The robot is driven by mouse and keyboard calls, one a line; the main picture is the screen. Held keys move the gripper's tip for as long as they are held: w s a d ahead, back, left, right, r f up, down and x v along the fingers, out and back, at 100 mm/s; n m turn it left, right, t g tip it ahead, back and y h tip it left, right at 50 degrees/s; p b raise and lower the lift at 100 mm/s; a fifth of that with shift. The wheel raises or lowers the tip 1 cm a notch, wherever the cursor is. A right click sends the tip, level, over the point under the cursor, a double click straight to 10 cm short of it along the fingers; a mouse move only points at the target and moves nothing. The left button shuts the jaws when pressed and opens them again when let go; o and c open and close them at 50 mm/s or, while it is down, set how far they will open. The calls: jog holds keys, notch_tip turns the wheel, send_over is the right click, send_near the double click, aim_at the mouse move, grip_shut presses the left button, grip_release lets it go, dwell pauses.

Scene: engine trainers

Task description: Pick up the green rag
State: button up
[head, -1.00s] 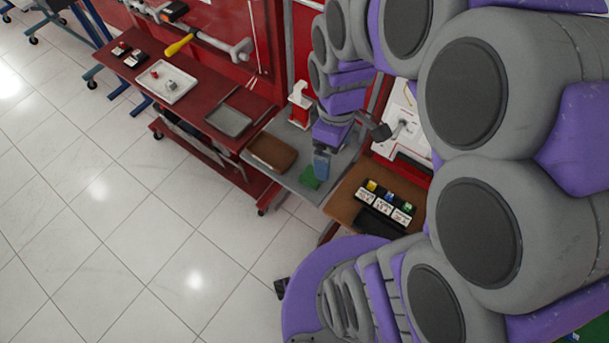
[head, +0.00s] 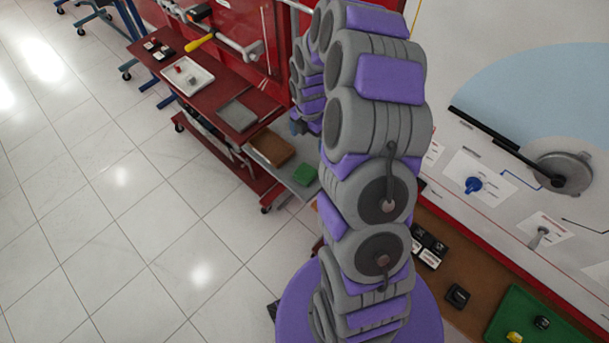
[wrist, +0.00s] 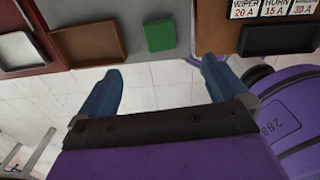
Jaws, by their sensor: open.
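The green rag (wrist: 160,36) shows as a small flat green square in the wrist view, lying on a grey shelf (wrist: 118,18). It also shows in the head view (head: 305,175), just left of my arm. My gripper (wrist: 160,70) is open, with its two blue fingers spread wide and nothing between them. In the wrist view the rag appears beyond the fingertips, roughly centred between them and apart from them. In the head view my arm hides most of the gripper.
A brown tray (wrist: 85,45) lies left of the rag, with a grey tray (head: 238,116) farther left on a red bench. A brown bench with labelled black relays (head: 430,250) is on the right. An upright white panel (head: 480,120) stands at right. Tiled floor at left is clear.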

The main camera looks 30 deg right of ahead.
jog(key=b, duration=0.2)
send_near(305, 171)
jog(key=f, duration=0.1)
jog(key=d+f, duration=0.1)
jog(key=f, duration=0.1)
jog(key=shift+w+f, duration=0.1)
jog(key=shift+f, duration=0.2)
jog(key=shift+a+f+b, duration=0.4)
jog(key=shift+a+b, duration=0.05)
jog(key=f, duration=0.2)
jog(key=a+f+b, duration=0.1)
jog(key=f, duration=0.1)
jog(key=shift+f, duration=0.1)
jog(key=shift+d, duration=0.55)
jog(key=shift+c, duration=1)
jog(key=shift+a, duration=0.45)
jog(key=c, duration=0.8)
jog(key=shift+d, duration=0.3)
jog(key=shift+c, duration=0.3)
